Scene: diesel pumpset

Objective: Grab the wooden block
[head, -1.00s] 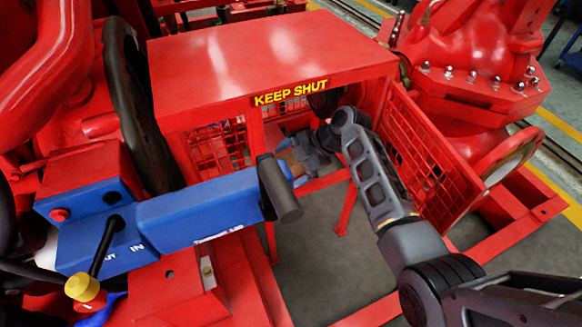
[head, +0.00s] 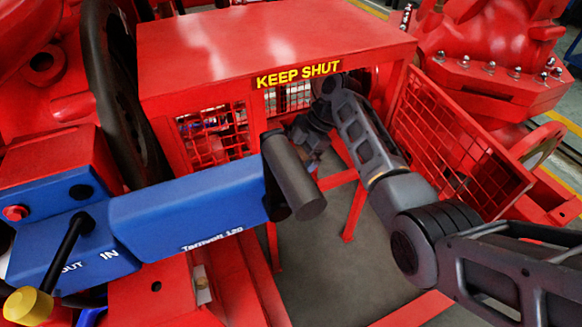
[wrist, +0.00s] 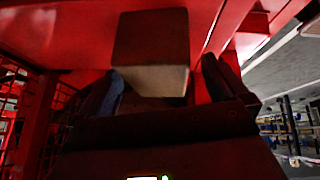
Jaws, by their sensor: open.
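The wooden block (wrist: 151,42) shows in the wrist view as a dark brown, box-shaped thing with a paler lower face, in shadow. It lies ahead of my gripper (wrist: 162,68), across the gap between the two fingertips. The fingers are open, one to the left and one to the right of the block's lower part. I cannot tell whether either touches it. In the head view I cannot make out the block. My gripper is under the red guard there, largely hidden behind the dark cylindrical end of the blue arm.
The red guard marked KEEP SHUT (head: 270,45) overhangs my gripper. A red mesh panel (head: 455,150) stands open to the right, close to my arm. The blue arm with its dark cylinder (head: 295,175) crosses in front. Clear floor (head: 335,265) lies below.

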